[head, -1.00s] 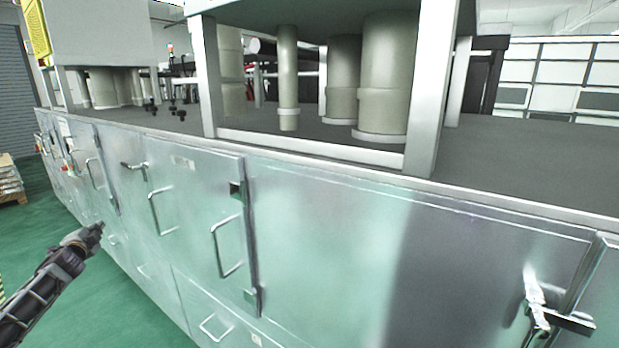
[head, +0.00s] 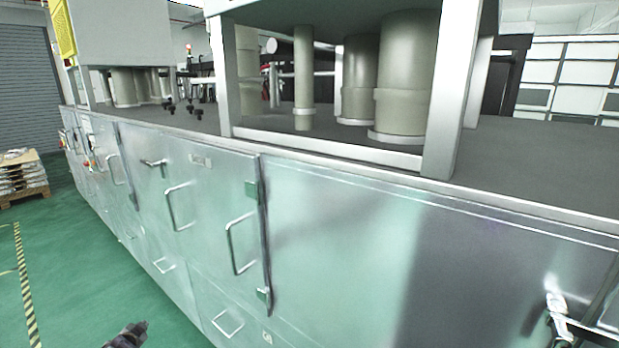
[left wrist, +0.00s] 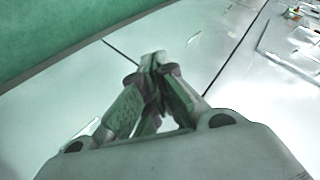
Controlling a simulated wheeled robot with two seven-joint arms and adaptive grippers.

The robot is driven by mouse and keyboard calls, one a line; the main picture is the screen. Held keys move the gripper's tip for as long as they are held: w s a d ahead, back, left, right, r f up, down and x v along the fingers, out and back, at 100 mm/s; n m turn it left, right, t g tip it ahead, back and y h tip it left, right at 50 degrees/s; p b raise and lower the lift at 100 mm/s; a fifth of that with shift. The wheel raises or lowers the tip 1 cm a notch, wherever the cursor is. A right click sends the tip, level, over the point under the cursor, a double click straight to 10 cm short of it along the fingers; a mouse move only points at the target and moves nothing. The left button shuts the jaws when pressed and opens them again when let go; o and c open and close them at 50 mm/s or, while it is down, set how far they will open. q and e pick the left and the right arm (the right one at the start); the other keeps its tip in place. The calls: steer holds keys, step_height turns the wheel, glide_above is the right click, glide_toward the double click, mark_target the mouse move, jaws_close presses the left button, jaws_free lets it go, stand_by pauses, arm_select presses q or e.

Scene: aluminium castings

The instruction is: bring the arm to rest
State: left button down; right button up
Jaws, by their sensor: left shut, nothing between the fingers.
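My left gripper (head: 136,330) shows at the bottom edge of the head view, low and to the left, over the green floor in front of the metal cabinet (head: 340,250). Only its tip end is in that picture. In the left wrist view the fingers of my left gripper (left wrist: 155,62) are together at their tips, with nothing held. Behind them are the pale cabinet panels and a strip of green floor. I cannot tell the distance to the panels. My right gripper is not in view.
The long cabinet with bar handles (head: 240,247) fills the middle and right. A frame with thick columns (head: 405,85) stands on its top. A loaded pallet (head: 22,178) stands far left. Green floor (head: 80,250) with a striped line (head: 27,300) is clear at left.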

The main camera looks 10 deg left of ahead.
arm_select(q)
steer(key=s+d+f+g+h, duration=0.2)
steer(key=s+d+f, duration=0.95)
steer(key=f, duration=0.25)
steer(key=s+d+f+g+h, duration=0.1)
steer(key=s+d+f+g, duration=0.2)
steer(key=s+d+f, duration=0.85)
steer(key=s+d+f+g+h, duration=0.1)
steer(key=s+d+f, duration=0.3)
steer(key=s, duration=0.6)
steer(key=s+d+f+g+h, duration=0.1)
steer(key=s+d+f, duration=0.3)
steer(key=s+d, duration=0.5)
steer(key=s+d+f+n+g, duration=0.1)
steer(key=s+d+f, duration=0.3)
steer(key=s, duration=0.7)
steer(key=d, duration=0.2)
steer(key=shift+s+d+f+h, duration=0.2)
steer(key=shift+s+d+h, duration=0.1)
steer(key=shift+d+h, duration=0.1)
